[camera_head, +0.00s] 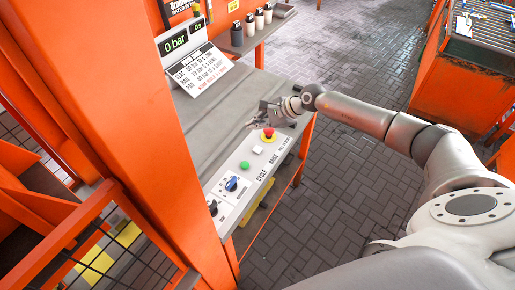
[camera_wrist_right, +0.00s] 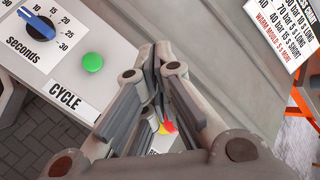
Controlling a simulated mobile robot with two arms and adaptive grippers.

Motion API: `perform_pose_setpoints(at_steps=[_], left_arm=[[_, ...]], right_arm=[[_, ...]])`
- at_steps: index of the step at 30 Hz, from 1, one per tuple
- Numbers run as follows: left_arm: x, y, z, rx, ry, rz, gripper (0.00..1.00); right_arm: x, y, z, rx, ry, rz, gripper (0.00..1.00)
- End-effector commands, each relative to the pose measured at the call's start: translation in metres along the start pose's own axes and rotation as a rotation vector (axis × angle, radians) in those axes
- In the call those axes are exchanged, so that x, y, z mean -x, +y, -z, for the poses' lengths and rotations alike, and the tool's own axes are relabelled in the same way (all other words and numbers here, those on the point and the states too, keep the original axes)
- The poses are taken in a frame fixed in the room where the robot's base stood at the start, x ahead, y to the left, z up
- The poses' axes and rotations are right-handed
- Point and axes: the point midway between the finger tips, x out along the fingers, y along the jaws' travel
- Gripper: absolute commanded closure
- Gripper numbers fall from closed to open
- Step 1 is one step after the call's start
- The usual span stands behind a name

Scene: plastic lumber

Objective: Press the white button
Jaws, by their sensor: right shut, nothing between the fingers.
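The white button (camera_head: 257,150) sits on the light control panel (camera_head: 222,205), between the green button (camera_head: 244,165) and the red emergency stop (camera_head: 268,135) with its yellow base. My right gripper (camera_head: 254,122) is shut and empty, above the back edge of the panel near the red stop, apart from the white button. In the right wrist view the shut fingers fill the middle. The green button (camera_wrist_right: 92,62) shows to their left, and part of the red and yellow stop (camera_wrist_right: 166,127) shows between the finger links. The white button is hidden there. My left gripper is out of view.
A sign board (camera_head: 198,70) and several bottles (camera_head: 250,24) stand behind. The grey work surface (camera_head: 225,115) is clear.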

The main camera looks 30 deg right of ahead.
Motion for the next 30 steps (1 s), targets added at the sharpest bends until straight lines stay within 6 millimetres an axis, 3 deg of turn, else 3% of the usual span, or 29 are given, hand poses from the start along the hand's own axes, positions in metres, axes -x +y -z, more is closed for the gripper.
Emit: perform_pose_setpoints(at_steps=[16,30], left_arm=[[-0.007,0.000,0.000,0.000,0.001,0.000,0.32],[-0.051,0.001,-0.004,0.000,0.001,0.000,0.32]], right_arm=[[-0.008,0.006,0.005,-0.001,-0.001,-0.001,1.00],[-0.051,0.037,0.036,0.000,-0.001,-0.001,1.00]])
